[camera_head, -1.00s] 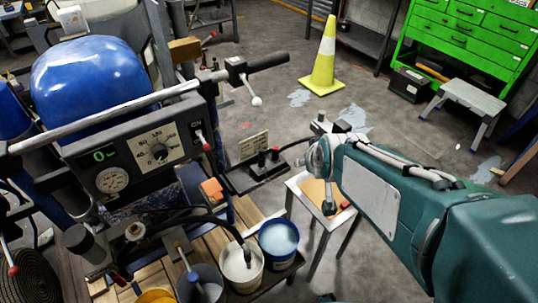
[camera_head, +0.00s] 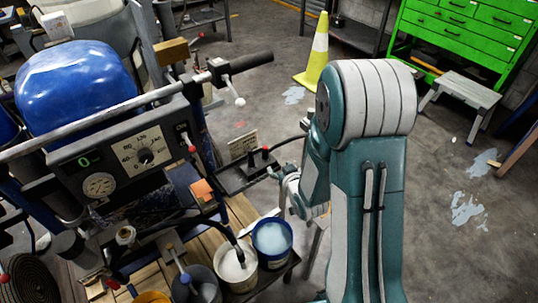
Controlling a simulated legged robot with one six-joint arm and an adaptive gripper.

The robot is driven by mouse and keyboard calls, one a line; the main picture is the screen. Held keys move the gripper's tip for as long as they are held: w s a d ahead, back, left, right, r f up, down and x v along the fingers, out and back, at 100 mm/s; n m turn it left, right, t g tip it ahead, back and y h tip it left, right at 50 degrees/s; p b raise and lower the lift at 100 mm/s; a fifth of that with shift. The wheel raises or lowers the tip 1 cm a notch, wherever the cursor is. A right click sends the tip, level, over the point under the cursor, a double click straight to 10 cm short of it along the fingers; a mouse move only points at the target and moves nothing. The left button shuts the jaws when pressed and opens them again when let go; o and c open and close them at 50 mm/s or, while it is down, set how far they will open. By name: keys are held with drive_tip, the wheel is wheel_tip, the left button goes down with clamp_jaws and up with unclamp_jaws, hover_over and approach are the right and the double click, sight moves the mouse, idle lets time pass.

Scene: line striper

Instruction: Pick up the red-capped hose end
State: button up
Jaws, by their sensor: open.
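A small black bracket plate (camera_head: 235,187) sticks out from the right side of the machine. Small black posts stand on it, one with a red top (camera_head: 265,151), and a black hose (camera_head: 290,142) curves away from there to the right. This may be the red-capped hose end, but it is too small to be sure. My gripper (camera_head: 273,174) is at the right edge of the plate, just below and right of the red top. It is open, with no object visible in it. My arm hides part of it, and I cannot tell whether it touches the plate.
Below are a blue-rimmed bucket (camera_head: 272,252), a bucket of white paint (camera_head: 237,270) and a grey bucket (camera_head: 200,285). The machine's control panel (camera_head: 120,160) and handlebar (camera_head: 245,66) are left. A yellow cone (camera_head: 316,55) and grey step stool (camera_head: 468,95) stand behind on open floor.

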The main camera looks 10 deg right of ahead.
sight(268, 157)
drive_tip(key=w+a, duration=0.1)
drive_tip(key=w+f, duration=0.1)
drive_tip(key=w+a, duration=0.1)
drive_tip(key=shift+w+a+f, duration=0.3)
drive_tip(key=shift+w, duration=0.1)
drive_tip(key=w, duration=0.1)
drive_tip(key=w+f, duration=0.1)
drive_tip(key=w, duration=0.1)
drive_tip(key=w+d, duration=0.1)
drive_tip(key=shift+w+f, duration=0.35)
drive_tip(key=shift+w+a, duration=0.2)
drive_tip(key=shift+w, duration=0.1)
drive_tip(key=shift+a+f, duration=0.1)
drive_tip(key=shift+a, duration=0.3)
drive_tip(key=c, duration=0.6)
drive_tip(key=shift+d, duration=0.1)
clamp_jaws()
drive_tip(key=shift+d, duration=0.15)
